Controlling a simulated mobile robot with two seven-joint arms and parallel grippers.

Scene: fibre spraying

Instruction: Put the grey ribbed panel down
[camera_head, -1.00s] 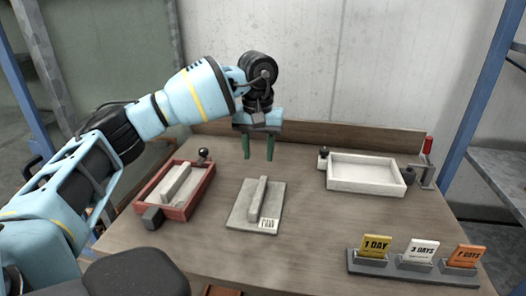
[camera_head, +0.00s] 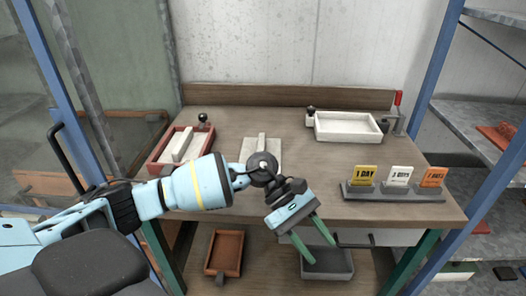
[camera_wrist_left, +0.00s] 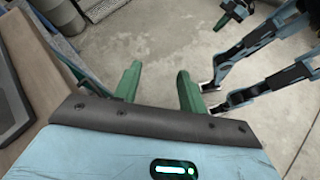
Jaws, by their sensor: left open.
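The grey ribbed panel (camera_head: 272,150) lies flat on the workbench, its raised rib upward. My left arm hides its near part in the head view. My left gripper (camera_head: 324,252) is open and empty, in front of the bench's front edge, to the right of the panel and apart from it. Its green fingers point down and right. In the left wrist view the open fingers (camera_wrist_left: 155,82) have only the concrete floor beyond them. A small dark shape with green at the top of that view may be my right gripper (camera_wrist_left: 234,12); its jaws are unclear.
A red tray (camera_head: 154,160) with a pale bar stands left on the bench (camera_head: 310,175), a white tray (camera_head: 347,138) at the back right. A holder (camera_head: 392,195) with three day cards is at the right. An orange-brown tray (camera_head: 225,251) and a grey bin (camera_head: 328,274) are below.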

